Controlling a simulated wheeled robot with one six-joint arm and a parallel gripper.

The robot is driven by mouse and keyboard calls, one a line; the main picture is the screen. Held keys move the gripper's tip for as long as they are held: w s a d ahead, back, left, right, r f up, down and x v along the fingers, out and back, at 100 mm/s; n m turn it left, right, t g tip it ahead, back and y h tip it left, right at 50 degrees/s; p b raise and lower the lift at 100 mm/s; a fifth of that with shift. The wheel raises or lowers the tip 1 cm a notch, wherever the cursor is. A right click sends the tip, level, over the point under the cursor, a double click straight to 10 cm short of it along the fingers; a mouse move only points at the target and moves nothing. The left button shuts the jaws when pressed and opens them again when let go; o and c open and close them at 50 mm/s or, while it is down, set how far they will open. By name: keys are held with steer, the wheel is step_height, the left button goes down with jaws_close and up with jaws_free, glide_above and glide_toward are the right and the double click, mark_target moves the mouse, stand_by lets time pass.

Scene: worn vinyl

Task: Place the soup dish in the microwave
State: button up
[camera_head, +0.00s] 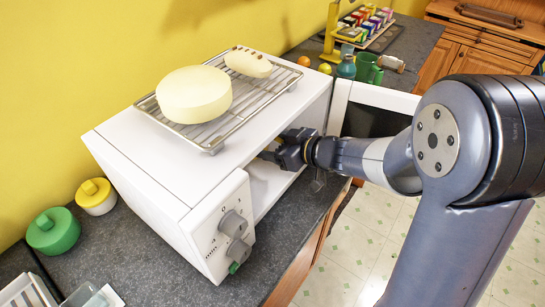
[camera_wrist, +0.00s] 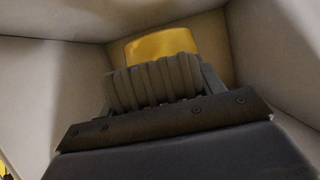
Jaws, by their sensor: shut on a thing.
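The white microwave (camera_head: 150,160) stands on the counter with its door (camera_head: 372,112) swung open to the right. My gripper (camera_head: 272,156) reaches through the opening into the cavity. In the wrist view my gripper (camera_wrist: 155,82) is shut on a yellow dish (camera_wrist: 162,43), which I take to be the soup dish. Only part of the dish shows above the ribbed fingers. Pale cavity walls surround it. In the head view the dish is hidden inside the microwave. I cannot tell whether it touches the cavity floor.
A wire rack (camera_head: 217,128) on the microwave carries a pale cheese wheel (camera_head: 194,94) and a smaller pale piece (camera_head: 248,64). A green pot (camera_head: 53,232) and a yellow-lidded pot (camera_head: 96,196) stand at left. A green mug (camera_head: 368,68) stands behind the door.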

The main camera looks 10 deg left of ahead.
step_height(320, 180, down, 4)
steer(key=shift+f+b, duration=0.15)
steer(key=shift+b, duration=0.15)
steer(key=shift+w+a, duration=0.1)
steer(key=shift+a, duration=0.1)
steer(key=shift+f, duration=0.15)
steer(key=shift+f, duration=0.15)
steer(key=o, duration=1.5)
